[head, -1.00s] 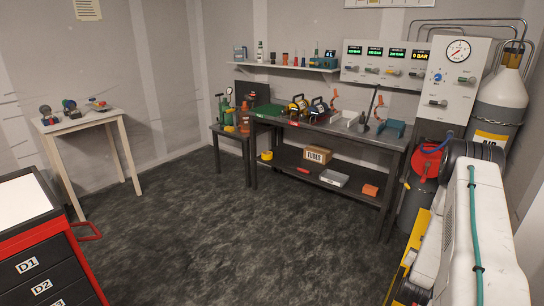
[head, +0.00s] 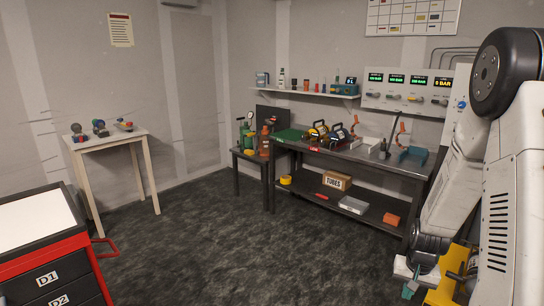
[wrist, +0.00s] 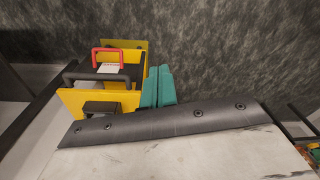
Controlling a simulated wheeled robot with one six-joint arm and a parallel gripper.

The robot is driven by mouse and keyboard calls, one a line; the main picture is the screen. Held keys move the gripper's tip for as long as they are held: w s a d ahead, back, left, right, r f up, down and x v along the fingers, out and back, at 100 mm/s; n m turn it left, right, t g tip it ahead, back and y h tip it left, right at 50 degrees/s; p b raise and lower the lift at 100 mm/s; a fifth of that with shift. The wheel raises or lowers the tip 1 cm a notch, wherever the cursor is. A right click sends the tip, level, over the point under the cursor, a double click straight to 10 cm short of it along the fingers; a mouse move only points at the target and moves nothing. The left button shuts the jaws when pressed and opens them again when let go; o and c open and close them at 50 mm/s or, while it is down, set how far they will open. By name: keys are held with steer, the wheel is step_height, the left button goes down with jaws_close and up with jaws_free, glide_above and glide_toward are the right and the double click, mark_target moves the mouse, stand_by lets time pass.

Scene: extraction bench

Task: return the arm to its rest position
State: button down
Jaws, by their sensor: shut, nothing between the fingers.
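My arm is folded at the right edge of the head view, its upper link raised and its forearm slanting down. My gripper (head: 408,290) hangs at the lower right of that view with its teal fingertips pointing down. In the wrist view the teal fingers of my gripper (wrist: 158,87) lie side by side, shut and empty. Beside them is a yellow holder (wrist: 128,101) with a black and a red handle. The holder also shows partly in the head view (head: 447,290), behind my arm. I cannot tell whether the fingers touch it.
The workbench (head: 365,158) with tools and a lower shelf stands at the back. A small wooden table (head: 90,143) is at the left, and a red drawer cabinet (head: 72,243) is at the lower left. The dark floor (head: 225,235) between them is clear.

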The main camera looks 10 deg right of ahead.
steer(key=s+a+r+n, duration=0.3)
steer(key=s+a+r, duration=0.6)
steer(key=a+r, duration=0.3)
steer(key=s+a+r+n, duration=0.4)
steer(key=s+a+r, duration=0.6)
steer(key=r, duration=0.7)
steer(key=shift+a+r, duration=0.4)
steer(key=shift+a, duration=0.55)
